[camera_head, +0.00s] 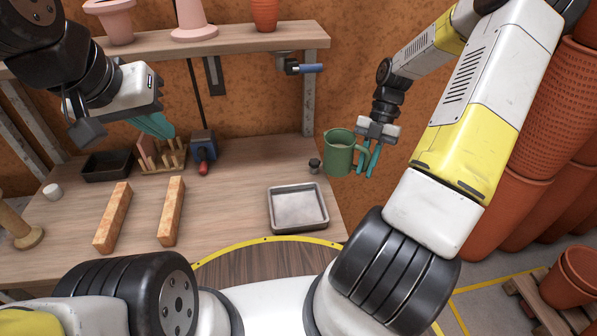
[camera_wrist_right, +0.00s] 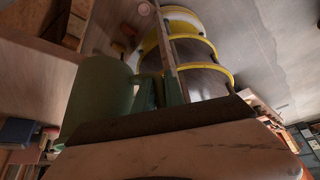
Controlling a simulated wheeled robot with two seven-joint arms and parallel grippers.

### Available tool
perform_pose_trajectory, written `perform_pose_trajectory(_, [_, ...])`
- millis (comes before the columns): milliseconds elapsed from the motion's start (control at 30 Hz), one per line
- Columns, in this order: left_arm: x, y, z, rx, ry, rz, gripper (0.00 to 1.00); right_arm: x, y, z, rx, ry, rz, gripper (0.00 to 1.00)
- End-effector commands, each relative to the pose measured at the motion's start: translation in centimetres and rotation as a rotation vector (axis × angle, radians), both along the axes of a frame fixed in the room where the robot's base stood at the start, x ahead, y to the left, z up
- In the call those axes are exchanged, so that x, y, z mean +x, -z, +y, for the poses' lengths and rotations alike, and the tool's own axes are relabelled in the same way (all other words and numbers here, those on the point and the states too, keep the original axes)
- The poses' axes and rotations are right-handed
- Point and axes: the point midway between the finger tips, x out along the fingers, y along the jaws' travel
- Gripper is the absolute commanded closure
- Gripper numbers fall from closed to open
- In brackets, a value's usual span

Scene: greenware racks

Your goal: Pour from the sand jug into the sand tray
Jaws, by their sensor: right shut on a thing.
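The sand jug (camera_head: 338,158) is green and looks upright. It is at the right end of the workbench, with something pale showing inside its rim. My right gripper (camera_head: 367,163) is shut on its handle, at the jug's right side. In the right wrist view the jug (camera_wrist_right: 95,98) fills the left, with the gripper fingers at its handle. A shallow grey metal tray (camera_head: 298,228), apparently the sand tray, lies below and left of the jug in the picture; no heap shows in it. My left gripper (camera_head: 152,125) is over the bench's back left; its finger gap is unclear.
Two brick-like bars (camera_head: 171,211) lie left of the metal tray. A black tray (camera_head: 107,166), a wooden rack (camera_head: 162,157) and a blue device (camera_head: 203,147) stand at the back. A small dark knob-like item (camera_head: 314,166) is beside the jug. Bench between bars and tray is clear.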

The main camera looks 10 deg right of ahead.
Motion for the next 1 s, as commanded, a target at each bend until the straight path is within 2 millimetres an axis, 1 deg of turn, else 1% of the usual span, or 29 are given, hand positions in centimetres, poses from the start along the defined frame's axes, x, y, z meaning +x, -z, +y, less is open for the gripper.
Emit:
perform_pose_trajectory(33, [0.0, 0.0, 0.0, 0.000, 0.000, 0.000, 1.00, -0.7, 0.1, 0.1, -0.003, -0.117, 0.002, 1.00])
perform_pose_trajectory(100, [0.0, 0.0, 0.0, 0.000, 0.000, 0.000, 1.00, -1.8, 0.3, -0.1, -0.005, -0.286, 0.009, 1.00])
perform_pose_trajectory(200, [0.0, 0.0, 0.0, 0.000, 0.000, 0.000, 1.00, -2.8, 0.5, -0.4, -0.002, -0.507, 0.019, 1.00])
perform_pose_trajectory(300, [0.0, 0.0, 0.0, 0.000, 0.000, 0.000, 1.00, -3.4, 0.7, -0.6, 0.005, -0.675, 0.028, 1.00])
perform_pose_trajectory(400, [0.0, 0.0, 0.0, 0.000, 0.000, 0.000, 1.00, -3.7, 0.8, -0.7, 0.010, -0.780, 0.033, 1.00])
perform_pose_trajectory(567, [0.0, 0.0, 0.0, 0.000, 0.000, 0.000, 1.00, -3.9, 0.9, -0.8, 0.015, -0.836, 0.037, 1.00])
perform_pose_trajectory(833, [0.0, 0.0, 0.0, 0.000, 0.000, 0.000, 1.00, -3.9, 0.8, -0.7, 0.007, -0.835, 0.038, 1.00])
perform_pose_trajectory(1000, [0.0, 0.0, 0.0, 0.000, 0.000, 0.000, 1.00, -3.9, 0.2, -0.5, -0.035, -0.834, 0.051, 1.00])
